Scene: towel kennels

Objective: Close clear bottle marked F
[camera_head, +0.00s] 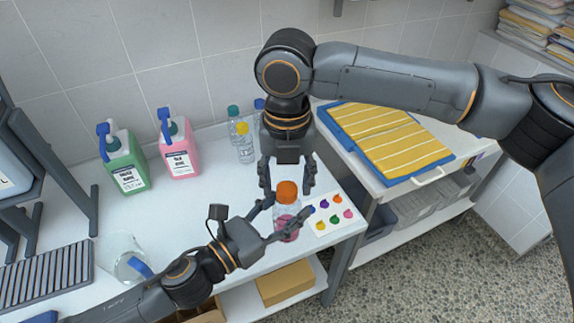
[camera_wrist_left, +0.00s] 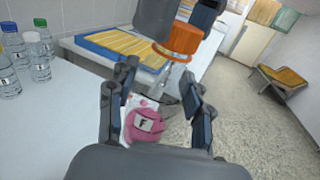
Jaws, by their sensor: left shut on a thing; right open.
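The clear bottle (camera_head: 288,224) stands at the front right of the white table, with pink liquid low in it. In the left wrist view the bottle (camera_wrist_left: 146,128) shows its label F. An orange cap (camera_head: 287,189) is at its top; I cannot tell whether it is seated on the neck. The cap (camera_wrist_left: 178,42) also shows in the left wrist view. My left gripper (camera_head: 286,214) is shut on the bottle's body from the left. My right gripper (camera_head: 287,187) points down from above, open, with its fingers on either side of the cap, apart from it.
A white card (camera_head: 328,213) with several coloured spots lies just right of the bottle. Green (camera_head: 125,165) and pink (camera_head: 179,150) jugs and small capped bottles (camera_head: 245,146) stand at the back. A clear jug (camera_head: 122,258) is front left. Folded yellow towels (camera_head: 390,140) lie right.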

